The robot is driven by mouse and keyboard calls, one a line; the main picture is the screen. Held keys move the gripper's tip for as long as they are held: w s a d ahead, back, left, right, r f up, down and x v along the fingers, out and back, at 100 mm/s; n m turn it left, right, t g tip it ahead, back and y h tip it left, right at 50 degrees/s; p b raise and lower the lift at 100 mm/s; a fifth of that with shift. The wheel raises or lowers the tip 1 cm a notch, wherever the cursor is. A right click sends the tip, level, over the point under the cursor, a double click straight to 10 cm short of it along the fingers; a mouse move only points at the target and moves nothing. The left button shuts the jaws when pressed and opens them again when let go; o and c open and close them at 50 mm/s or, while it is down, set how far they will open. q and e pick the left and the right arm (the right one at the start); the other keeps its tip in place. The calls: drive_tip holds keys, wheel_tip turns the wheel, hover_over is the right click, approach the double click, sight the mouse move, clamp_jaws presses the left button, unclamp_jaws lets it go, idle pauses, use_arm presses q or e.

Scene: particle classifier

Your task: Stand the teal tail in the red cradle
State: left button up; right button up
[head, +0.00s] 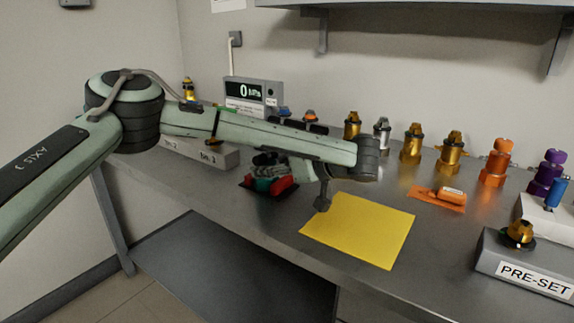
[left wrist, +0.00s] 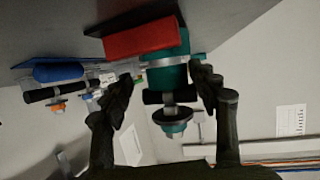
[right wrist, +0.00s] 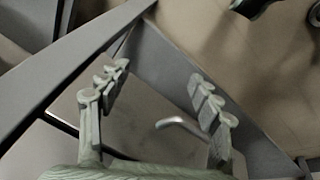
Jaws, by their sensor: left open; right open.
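The red cradle (head: 284,187) sits on the bench left of the yellow sheet, with the teal tail (head: 263,185) close against it. In the left wrist view the teal tail (left wrist: 168,75) has a dark band and a teal end piece. It lies right by the red cradle (left wrist: 145,38), which partly overlaps it; I cannot tell how it is seated. My left gripper (left wrist: 165,90) is open, its fingers on either side of the tail; in the head view it (head: 268,162) is partly hidden by my arm. My right gripper (right wrist: 158,88) is open and empty, away from the bench top.
A yellow sheet (head: 360,230) lies on the bench. An orange part (head: 449,194) lies on an orange mat. Several gold, silver, orange and purple parts stand at the back. A PRE-SET block (head: 525,268) is at right. A display box (head: 252,92) stands behind my left arm.

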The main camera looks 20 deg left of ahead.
use_arm(q)
drive_tip(key=v, duration=1.1)
drive_tip(key=shift+s+d, duration=0.15)
drive_tip(key=shift+d, duration=0.15)
drive_tip(key=shift+r, duration=0.1)
